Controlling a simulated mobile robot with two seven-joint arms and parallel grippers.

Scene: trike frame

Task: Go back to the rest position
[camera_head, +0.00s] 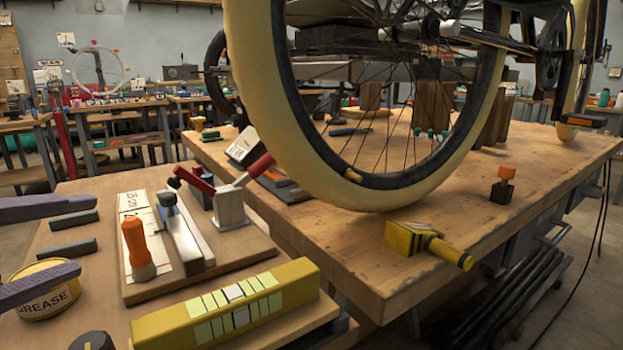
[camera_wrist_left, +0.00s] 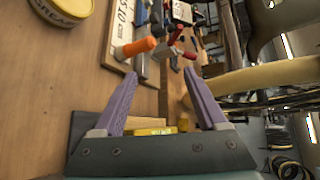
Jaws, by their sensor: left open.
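My left gripper (camera_head: 86,236) comes in from the left edge of the head view, its two purple fingers apart with nothing between them. In the left wrist view (camera_wrist_left: 160,73) the same fingers stand wide open over the side bench, empty. The lower finger passes in front of the yellow grease tin (camera_head: 48,305) in the head view. The tin also shows at the top left of the left wrist view (camera_wrist_left: 70,8). My right gripper is in neither view.
A yellow labelled block (camera_head: 225,305) lies at the front. An orange-handled tool (camera_head: 137,246) stands on a board beside a red-handled clamp (camera_head: 232,207). The trike wheel (camera_head: 300,150) rises from the main bench, with a yellow tool (camera_head: 428,243) near its edge.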

